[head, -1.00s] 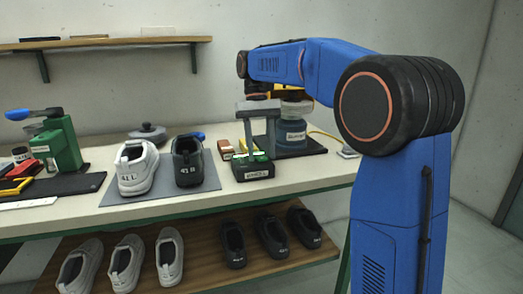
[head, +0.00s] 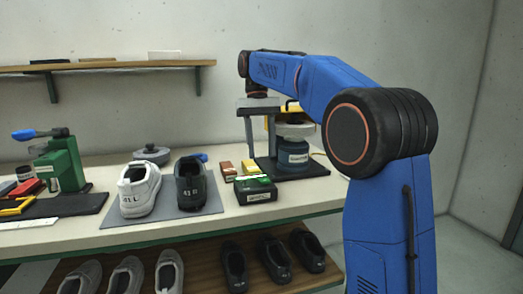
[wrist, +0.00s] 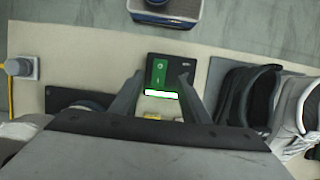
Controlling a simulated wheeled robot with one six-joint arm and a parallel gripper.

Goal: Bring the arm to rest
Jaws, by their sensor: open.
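My gripper (head: 263,150) hangs fingers-down over the right part of the bench in the head view, at the end of my bent blue arm. In the wrist view its two grey fingers (wrist: 158,88) stand wide apart with nothing between them. Beyond the fingertips lies a black box (wrist: 181,66) with a green top piece. In the head view this black box (head: 257,196) sits on the bench below the gripper, apart from it.
Several shoes stand on the lower shelf (head: 205,270). The wall shelf (head: 105,66) is at back left.

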